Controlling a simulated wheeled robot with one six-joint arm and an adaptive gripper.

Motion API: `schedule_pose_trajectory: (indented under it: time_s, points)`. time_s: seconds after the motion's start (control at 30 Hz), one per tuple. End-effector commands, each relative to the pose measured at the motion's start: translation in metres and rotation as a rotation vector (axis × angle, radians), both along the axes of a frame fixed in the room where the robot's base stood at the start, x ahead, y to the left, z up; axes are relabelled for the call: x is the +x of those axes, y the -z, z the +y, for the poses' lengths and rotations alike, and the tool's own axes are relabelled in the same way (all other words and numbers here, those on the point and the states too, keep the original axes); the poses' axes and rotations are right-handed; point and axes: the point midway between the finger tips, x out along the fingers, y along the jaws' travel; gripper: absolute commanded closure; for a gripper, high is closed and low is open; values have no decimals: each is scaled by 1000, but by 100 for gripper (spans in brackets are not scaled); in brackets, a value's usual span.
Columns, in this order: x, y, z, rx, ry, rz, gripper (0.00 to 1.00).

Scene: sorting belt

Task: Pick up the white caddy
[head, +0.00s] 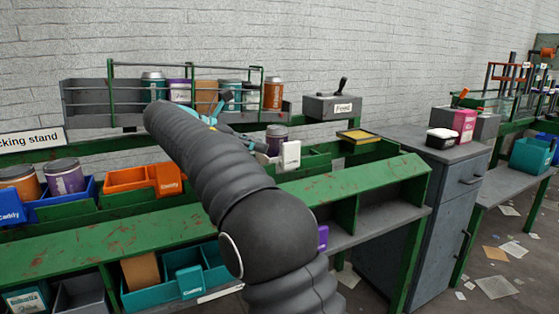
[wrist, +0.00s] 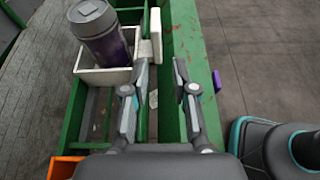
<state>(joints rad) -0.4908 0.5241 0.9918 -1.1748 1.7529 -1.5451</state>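The white caddy (wrist: 104,79) sits in the green rack on the bench, with a purple jar (wrist: 104,35) with a grey lid standing in it. Its raised white end panel (wrist: 156,34) is on its right side in the wrist view. In the head view the panel (head: 290,156) shows beside the jar (head: 276,139), while my arm hides most of the caddy's body. My gripper (wrist: 161,80) is open and empty. In the wrist view its fingertips are just below the panel, one toward each side of it; I cannot tell the height gap.
An orange caddy (head: 132,177) and a blue caddy (head: 76,205) with jars stand to the left. A grey rack (head: 90,97) with several cans is behind. A grey control box (head: 332,107) and a yellow-topped tray (head: 357,135) are at right. The green sloped shelf (head: 340,183) is bare.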

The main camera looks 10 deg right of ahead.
Motion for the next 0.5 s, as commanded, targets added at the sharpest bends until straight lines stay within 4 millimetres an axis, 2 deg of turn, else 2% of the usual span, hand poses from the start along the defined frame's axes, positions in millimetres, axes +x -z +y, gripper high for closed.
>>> schedule_pose_trajectory:
  time_s: [0.13, 0.5]
  points:
    - [5, 6, -11, -12, 2, 8, 73]
    - [23, 29, -64, -9, 0, 6, 73]
